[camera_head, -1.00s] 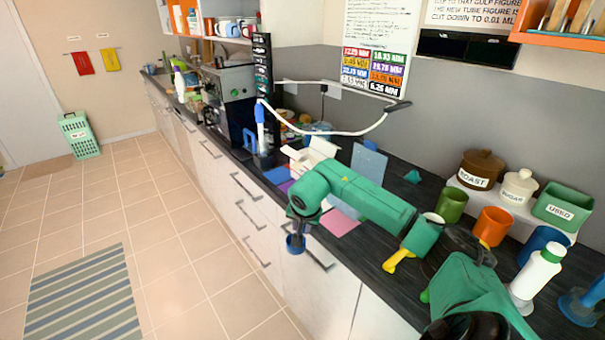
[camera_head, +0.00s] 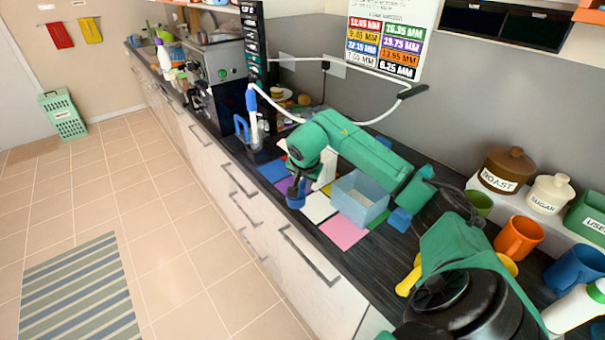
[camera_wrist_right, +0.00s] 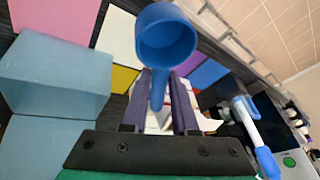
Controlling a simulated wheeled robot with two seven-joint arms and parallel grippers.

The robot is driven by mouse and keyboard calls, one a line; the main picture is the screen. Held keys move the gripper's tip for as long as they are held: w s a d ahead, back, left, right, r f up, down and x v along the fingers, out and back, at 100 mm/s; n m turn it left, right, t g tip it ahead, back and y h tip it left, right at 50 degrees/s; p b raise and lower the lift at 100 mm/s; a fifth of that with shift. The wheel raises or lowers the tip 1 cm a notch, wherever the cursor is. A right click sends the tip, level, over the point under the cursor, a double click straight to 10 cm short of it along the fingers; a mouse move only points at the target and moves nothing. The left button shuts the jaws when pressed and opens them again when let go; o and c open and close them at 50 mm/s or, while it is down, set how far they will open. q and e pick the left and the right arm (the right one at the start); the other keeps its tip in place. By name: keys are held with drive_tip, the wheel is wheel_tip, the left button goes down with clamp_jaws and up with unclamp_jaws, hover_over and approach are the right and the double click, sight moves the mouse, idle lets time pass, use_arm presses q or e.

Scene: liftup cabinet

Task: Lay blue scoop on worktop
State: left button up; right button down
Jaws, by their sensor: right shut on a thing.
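My right gripper (camera_head: 298,184) points down, shut on the handle of a blue scoop (camera_head: 296,201). In the right wrist view, the scoop's round cup (camera_wrist_right: 167,38) lies beyond the fingertips, and its handle is between the two fingers (camera_wrist_right: 158,78). In the head view the scoop appears at the front part of the dark worktop (camera_head: 376,262), by the coloured squares. I cannot tell whether it touches the surface. My left gripper is not in view.
A light blue open box (camera_head: 361,199) stands right of the gripper, beside a white square (camera_head: 318,207) and a pink square (camera_head: 343,232). A blue-handled tool (camera_head: 252,108) stands behind to the left. Mugs (camera_head: 519,237) and canisters (camera_head: 507,169) are at the right.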

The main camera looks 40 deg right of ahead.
drive_tip(key=shift+s+a+r, duration=0.2)
drive_tip(key=shift+s, duration=0.05)
wheel_tip(320, 180, down, 6)
drive_tip(key=b, duration=0.4)
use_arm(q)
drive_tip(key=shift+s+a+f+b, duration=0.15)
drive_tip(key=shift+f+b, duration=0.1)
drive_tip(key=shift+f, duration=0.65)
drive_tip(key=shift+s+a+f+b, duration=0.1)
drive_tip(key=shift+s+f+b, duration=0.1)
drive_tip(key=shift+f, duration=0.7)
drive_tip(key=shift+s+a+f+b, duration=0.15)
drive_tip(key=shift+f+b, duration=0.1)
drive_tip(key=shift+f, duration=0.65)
use_arm(e)
drive_tip(key=shift+f, duration=0.75)
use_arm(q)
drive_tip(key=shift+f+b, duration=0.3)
use_arm(e)
drive_tip(key=shift+f, duration=0.35)
drive_tip(key=shift+c, duration=0.2)
unclamp_jaws()
